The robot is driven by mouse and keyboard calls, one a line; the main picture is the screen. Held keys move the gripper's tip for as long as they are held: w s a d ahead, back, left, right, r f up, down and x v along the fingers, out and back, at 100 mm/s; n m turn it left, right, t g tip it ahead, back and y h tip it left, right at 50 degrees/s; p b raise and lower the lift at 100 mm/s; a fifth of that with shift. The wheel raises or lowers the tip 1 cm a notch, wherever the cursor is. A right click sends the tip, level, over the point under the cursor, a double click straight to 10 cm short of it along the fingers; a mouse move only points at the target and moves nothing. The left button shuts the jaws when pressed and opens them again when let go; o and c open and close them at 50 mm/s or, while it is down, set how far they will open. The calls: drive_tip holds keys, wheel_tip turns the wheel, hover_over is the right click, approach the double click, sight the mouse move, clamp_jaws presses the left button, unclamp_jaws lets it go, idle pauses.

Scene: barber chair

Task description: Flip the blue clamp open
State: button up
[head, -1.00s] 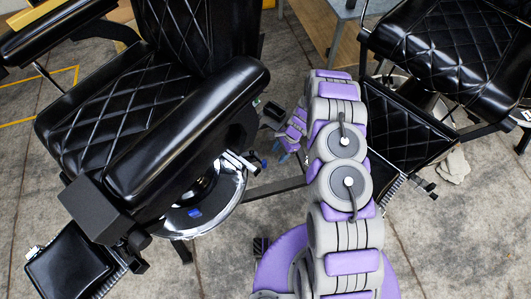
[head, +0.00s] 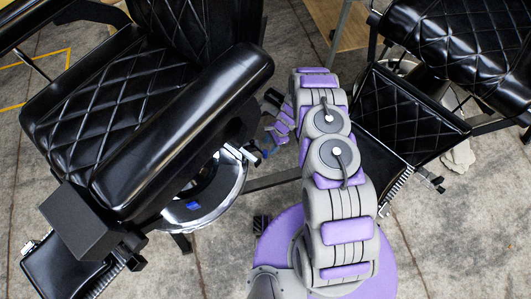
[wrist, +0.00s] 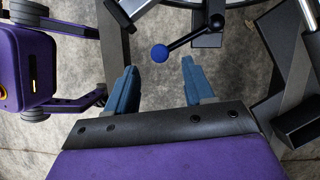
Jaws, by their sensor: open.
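The blue clamp shows in the wrist view as a black lever (wrist: 188,39) ending in a round blue knob (wrist: 159,53). The lever runs up and right to a dark block under the chair. My gripper (wrist: 160,85) is open, with one blue-grey finger on each side, and the knob lies just past the fingertips, roughly in line with the gap. I see no contact. In the head view the knob is a tiny blue spot (head: 264,154) beside the chair's metal base, close to my gripper (head: 273,138), which is partly hidden by my arm.
The black barber chair (head: 90,100) fills the left, its padded armrest (head: 190,130) above the clamp. A round chrome base (head: 210,195) sits below. A second black chair (head: 455,50) and its footrest (head: 405,115) stand right of my arm. Concrete floor is open at the bottom right.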

sight(266, 151)
drive_tip(key=b+x, duration=0.1)
drive_tip(key=x, duration=0.4)
drive_tip(key=shift+a, duration=0.1)
drive_tip(key=shift+s+f, duration=0.1)
drive_tip(key=shift+f, duration=0.7)
drive_tip(key=shift+a, duration=0.1)
drive_tip(key=shift+a, duration=0.1)
drive_tip(key=shift+c, duration=0.3)
drive_tip(key=shift+a, duration=0.1)
drive_tip(key=shift+c, duration=0.8)
clamp_jaws()
